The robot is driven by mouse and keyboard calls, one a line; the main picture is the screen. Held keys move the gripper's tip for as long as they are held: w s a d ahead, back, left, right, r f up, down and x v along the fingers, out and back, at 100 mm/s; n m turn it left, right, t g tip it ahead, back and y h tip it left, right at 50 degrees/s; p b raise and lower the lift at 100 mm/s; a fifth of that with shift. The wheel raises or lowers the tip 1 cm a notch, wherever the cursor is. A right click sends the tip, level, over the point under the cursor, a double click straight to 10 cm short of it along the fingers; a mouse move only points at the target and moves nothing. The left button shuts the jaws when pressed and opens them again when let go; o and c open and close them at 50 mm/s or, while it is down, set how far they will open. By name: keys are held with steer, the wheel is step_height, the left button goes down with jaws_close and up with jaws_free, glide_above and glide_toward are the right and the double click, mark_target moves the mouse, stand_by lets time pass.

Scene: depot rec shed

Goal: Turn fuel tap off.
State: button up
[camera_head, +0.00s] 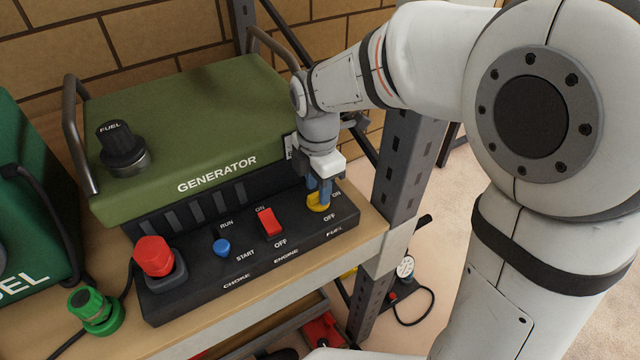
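The green generator (190,120) stands on a wooden shelf, with a black control panel (210,287) along its front. The yellow fuel tap (317,208) is at the panel's right end, between the ON and OFF marks above the FUEL label. My gripper (319,197) points down at the tap, its blue-grey fingertips right at it. The fingers hide part of the tap, so its exact setting is unclear. I cannot tell whether the fingers are closed on it or only around it.
On the panel are a red engine switch (270,222), a blue choke knob (221,247) and a red plug (154,257). A black fuel cap (122,148) is on top. A grey shelf post (402,165) stands close right of my gripper. A green connector (95,311) lies at left.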

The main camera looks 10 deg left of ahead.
steer(key=shift+f, duration=0.35)
steer(key=shift+c, duration=0.4)
